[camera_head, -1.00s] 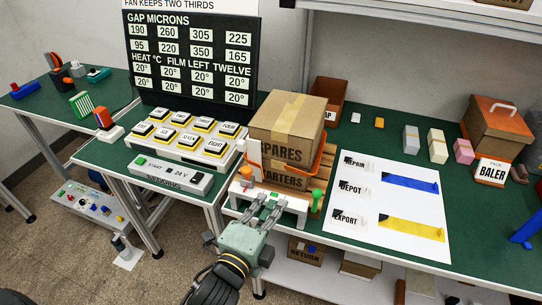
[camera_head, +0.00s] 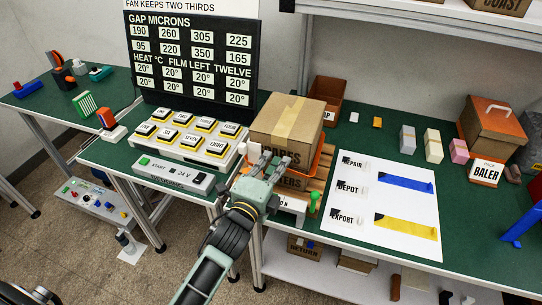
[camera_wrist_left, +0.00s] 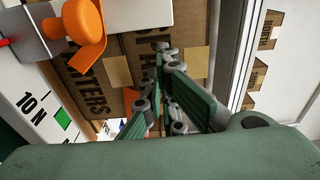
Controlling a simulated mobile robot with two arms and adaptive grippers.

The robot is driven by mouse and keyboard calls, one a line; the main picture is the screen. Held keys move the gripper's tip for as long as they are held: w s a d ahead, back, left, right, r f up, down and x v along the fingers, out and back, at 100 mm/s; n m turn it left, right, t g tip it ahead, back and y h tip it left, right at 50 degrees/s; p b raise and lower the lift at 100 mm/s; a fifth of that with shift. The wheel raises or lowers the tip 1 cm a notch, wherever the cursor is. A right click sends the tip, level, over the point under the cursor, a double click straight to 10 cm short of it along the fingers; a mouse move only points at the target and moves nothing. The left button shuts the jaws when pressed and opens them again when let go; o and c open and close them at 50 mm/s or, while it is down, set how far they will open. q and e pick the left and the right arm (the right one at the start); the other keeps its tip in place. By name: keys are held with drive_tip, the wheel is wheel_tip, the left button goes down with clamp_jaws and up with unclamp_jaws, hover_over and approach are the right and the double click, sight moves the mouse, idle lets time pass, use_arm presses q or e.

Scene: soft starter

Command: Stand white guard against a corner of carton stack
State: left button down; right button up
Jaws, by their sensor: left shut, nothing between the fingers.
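The carton stack has an upper carton (camera_head: 288,125) with tan tape, over a lower carton lettered STARTERS (camera_wrist_left: 85,90), with an orange band between them. A small white piece (camera_head: 254,152) shows at the stack's left side; I cannot tell whether it is the white guard or whether it touches the cartons. My left gripper (camera_head: 268,163) is shut and empty in front of the stack's front face, hiding part of the lettering. It also shows shut in the left wrist view (camera_wrist_left: 160,85), close to the cartons. My right gripper is not in view.
To the left are a button panel (camera_head: 190,138) and a start box (camera_head: 172,175). A white label sheet (camera_head: 385,205) lies right of the stack. A shelf overhangs behind.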

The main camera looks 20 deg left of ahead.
sight(253, 160)
use_arm(q)
drive_tip(key=shift+w+a, duration=0.15)
drive_tip(key=shift+a, duration=0.4)
drive_tip(key=shift+w+a+p, duration=0.3)
drive_tip(key=shift+a, duration=0.55)
